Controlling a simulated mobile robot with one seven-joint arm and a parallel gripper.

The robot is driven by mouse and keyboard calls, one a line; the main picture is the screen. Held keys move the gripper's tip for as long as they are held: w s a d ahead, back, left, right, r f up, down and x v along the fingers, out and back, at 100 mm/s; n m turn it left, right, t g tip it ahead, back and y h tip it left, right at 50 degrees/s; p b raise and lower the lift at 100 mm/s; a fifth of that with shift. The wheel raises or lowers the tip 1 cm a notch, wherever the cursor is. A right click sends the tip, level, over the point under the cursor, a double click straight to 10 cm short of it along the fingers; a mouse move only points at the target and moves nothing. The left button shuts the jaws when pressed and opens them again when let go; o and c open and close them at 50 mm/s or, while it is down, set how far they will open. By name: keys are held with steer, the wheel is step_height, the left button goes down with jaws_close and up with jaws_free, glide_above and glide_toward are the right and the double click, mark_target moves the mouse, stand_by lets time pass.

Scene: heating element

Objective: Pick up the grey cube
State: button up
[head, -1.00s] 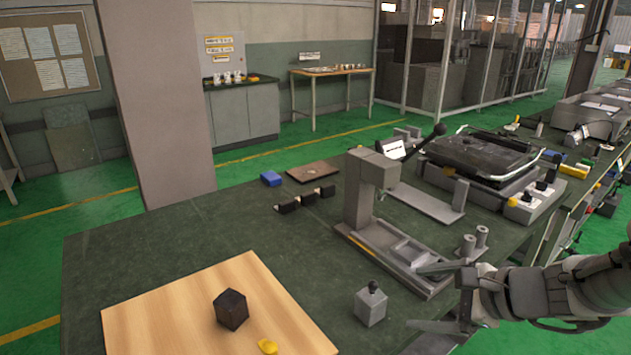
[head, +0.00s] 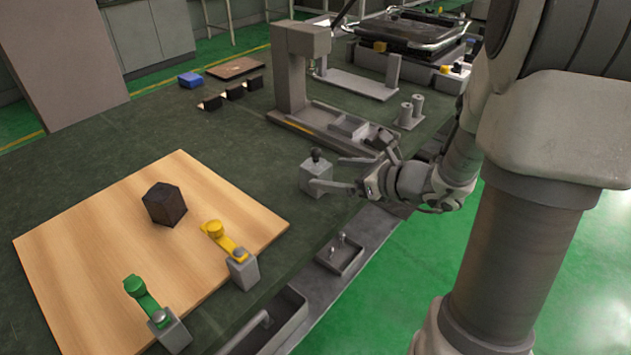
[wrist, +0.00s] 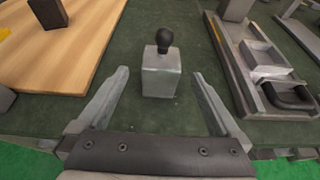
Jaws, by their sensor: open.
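The grey cube (head: 316,178) stands upright on the dark green bench top, with a black round knob on top. It also shows in the middle of the wrist view (wrist: 161,82). My gripper (head: 342,174) comes at it from the right in the head view. In the wrist view my gripper (wrist: 161,75) is open, with one finger to each side of the cube and clear gaps between. I cannot tell how far the fingertips reach along its sides. Nothing is held.
A wooden board (head: 95,235) carries a dark cube (head: 165,204). Yellow (head: 225,240) and green (head: 143,292) levers are by its edge. A grey press stand (head: 290,75) with a tray base stands behind the cube. The bench's front edge is close to my arm.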

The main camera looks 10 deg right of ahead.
mark_target(325, 172)
steer(key=x, duration=0.4)
steer(key=shift+b, duration=0.4)
steer(key=b+x, duration=0.1)
steer(key=x, duration=0.1)
steer(key=f+b+x, duration=0.1)
steer(key=x, duration=0.2)
steer(key=shift+s+d, duration=0.15)
steer(key=shift+s, duration=0.05)
steer(key=shift+w, duration=0.15)
steer(key=shift+r, duration=0.15)
jaws_close()
